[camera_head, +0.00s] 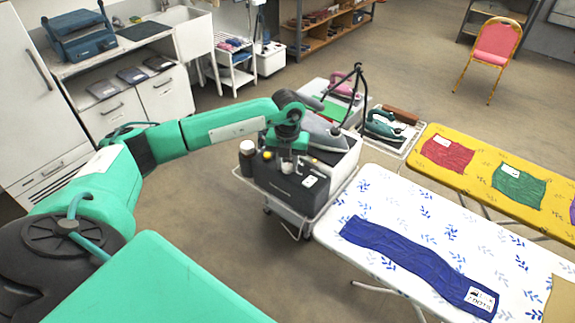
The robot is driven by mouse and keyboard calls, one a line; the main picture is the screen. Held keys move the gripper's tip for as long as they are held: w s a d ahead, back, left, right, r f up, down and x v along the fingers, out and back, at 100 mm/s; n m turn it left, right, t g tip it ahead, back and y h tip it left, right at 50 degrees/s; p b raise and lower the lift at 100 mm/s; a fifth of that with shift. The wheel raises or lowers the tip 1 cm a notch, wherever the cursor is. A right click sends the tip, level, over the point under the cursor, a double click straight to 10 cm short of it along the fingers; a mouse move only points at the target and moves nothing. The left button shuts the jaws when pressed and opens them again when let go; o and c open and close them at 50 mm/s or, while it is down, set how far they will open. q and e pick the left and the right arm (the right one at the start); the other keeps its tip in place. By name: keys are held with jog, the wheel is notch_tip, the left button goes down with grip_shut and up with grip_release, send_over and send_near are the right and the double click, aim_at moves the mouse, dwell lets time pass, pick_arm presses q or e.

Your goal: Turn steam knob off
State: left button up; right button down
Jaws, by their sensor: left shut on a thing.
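A dark grey steam station (277,183) stands on a white cart, with an iron (325,135) resting on its top. A small yellow knob or cap (267,155) shows on its top near the front left. My left gripper (287,166) points down at the station's top front edge, just right of the yellow part. It is shut on a small pale knob there, mostly hidden by the fingers. I cannot tell the knob's setting. My right gripper is not in view.
A dark bottle (247,158) stands at the cart's left edge. A white ironing board (390,200) with a blue cloth (415,260) lies to the right, and a yellow board (480,190) behind it. Floor left of the cart is clear.

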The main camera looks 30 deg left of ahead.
pick_arm(q)
jog(key=n+b, duration=0.2)
jog(key=n, duration=0.3)
jog(key=shift+n+b, duration=0.3)
jog(key=n+b, duration=0.1)
jog(key=n, duration=0.4)
jog(key=shift+r, duration=0.1)
jog(key=shift+n, duration=0.3)
jog(key=o, duration=1)
jog(key=shift+c, duration=0.2)
jog(key=shift+b, duration=0.3)
